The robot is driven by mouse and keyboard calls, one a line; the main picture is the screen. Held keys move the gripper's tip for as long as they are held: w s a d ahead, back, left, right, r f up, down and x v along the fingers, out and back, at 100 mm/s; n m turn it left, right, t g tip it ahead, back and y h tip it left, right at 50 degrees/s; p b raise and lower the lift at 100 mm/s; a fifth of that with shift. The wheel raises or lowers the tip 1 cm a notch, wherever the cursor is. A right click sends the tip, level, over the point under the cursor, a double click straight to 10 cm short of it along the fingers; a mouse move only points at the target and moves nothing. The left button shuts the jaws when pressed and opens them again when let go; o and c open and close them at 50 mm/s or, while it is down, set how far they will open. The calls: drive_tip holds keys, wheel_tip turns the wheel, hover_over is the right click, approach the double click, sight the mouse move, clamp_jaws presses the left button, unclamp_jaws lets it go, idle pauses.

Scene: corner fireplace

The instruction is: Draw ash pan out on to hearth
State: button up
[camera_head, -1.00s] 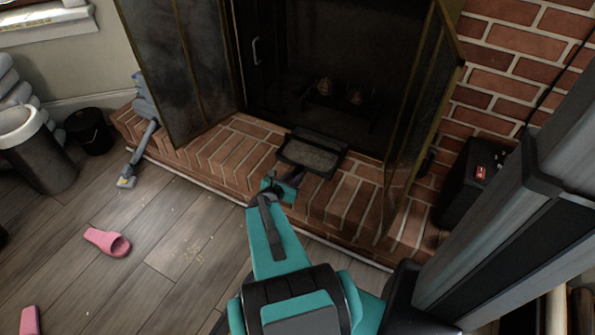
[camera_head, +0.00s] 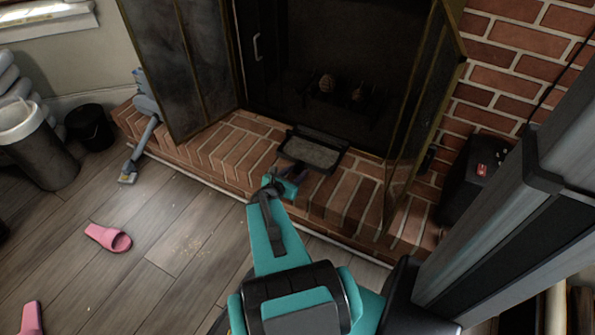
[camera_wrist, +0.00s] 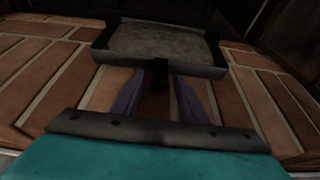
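The ash pan (camera_head: 311,153) is a dark, shallow rectangular tray with grey ash in it. It sits on the brick hearth (camera_head: 232,150), in front of the dark firebox opening. In the wrist view the pan (camera_wrist: 160,44) lies ahead, with a short black handle (camera_wrist: 160,72) at its near edge. My gripper (camera_head: 294,174) is low over the hearth at the pan's near side. In the wrist view its two purple fingers (camera_wrist: 158,88) stand apart, one on each side of the handle, with a visible gap. Contact with the handle cannot be made out.
Glass fireplace doors stand open at left (camera_head: 180,65) and right (camera_head: 425,105). A black box (camera_head: 470,185) stands at the right. A vacuum-like tool (camera_head: 143,135) leans at the hearth's left end. Bins (camera_head: 40,150) and pink slippers (camera_head: 108,237) are farther left. The wooden floor between is mostly clear.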

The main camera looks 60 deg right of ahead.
drive_tip(key=shift+a+r+p, duration=0.1)
drive_tip(key=shift+a+p, duration=0.1)
drive_tip(key=shift+p, duration=0.1)
drive_tip(key=shift+p+v, duration=0.8)
drive_tip(key=shift+p, duration=0.35)
drive_tip(key=p+v, duration=0.3)
drive_tip(key=shift+a+r+p, duration=0.1)
drive_tip(key=shift+r+p, duration=0.15)
drive_tip(key=shift+p, duration=0.1)
drive_tip(key=p+v, duration=0.7)
drive_tip(key=v, duration=0.1)
drive_tip(key=shift+a, duration=0.25)
drive_tip(key=shift+f, duration=0.1)
